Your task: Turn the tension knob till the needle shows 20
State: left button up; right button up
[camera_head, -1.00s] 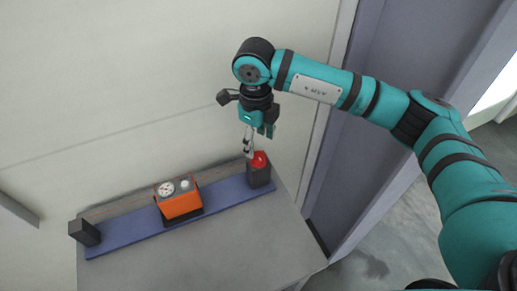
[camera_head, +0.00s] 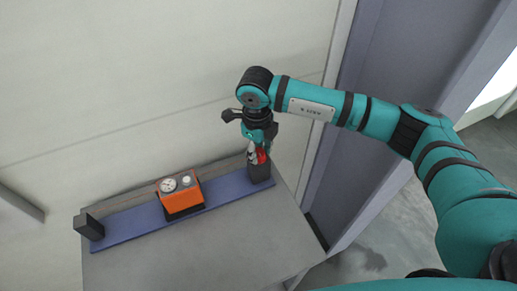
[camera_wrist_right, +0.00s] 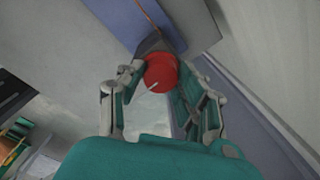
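The red tension knob (camera_wrist_right: 160,72) sits on top of a dark block (camera_head: 259,172) at the right end of a blue rail. A thin pale line shows on the knob in the right wrist view. My right gripper (camera_head: 257,151) points down over the knob. Its fingers (camera_wrist_right: 163,82) are apart, one on each side of the knob; I cannot tell whether they touch it. An orange box (camera_head: 182,198) on the rail carries a white round dial (camera_head: 168,185). Its needle is too small to read. My left gripper is not in view.
The blue rail (camera_head: 135,222) runs along the back of a grey table (camera_head: 215,248), close to the wall. A second dark block (camera_head: 89,226) stands at its left end. The table's front part is clear. A grey-purple door frame is to the right.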

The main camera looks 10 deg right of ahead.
jog(key=c, duration=0.4)
jog(key=shift+f+m+b, duration=0.15)
jog(key=shift+m+b, duration=0.15)
jog(key=shift+b, duration=0.2)
jog(key=shift+f+m+b, duration=0.1)
jog(key=shift+m+b, duration=0.9)
jog(key=shift+r+m+b, duration=0.2)
jog(key=shift+m+b, duration=0.3)
jog(key=shift+m, duration=0.4)
jog(key=o, duration=1.1)
jog(key=shift+r, duration=0.1)
jog(key=r, duration=1.2)
jog(key=shift+a, duration=0.25)
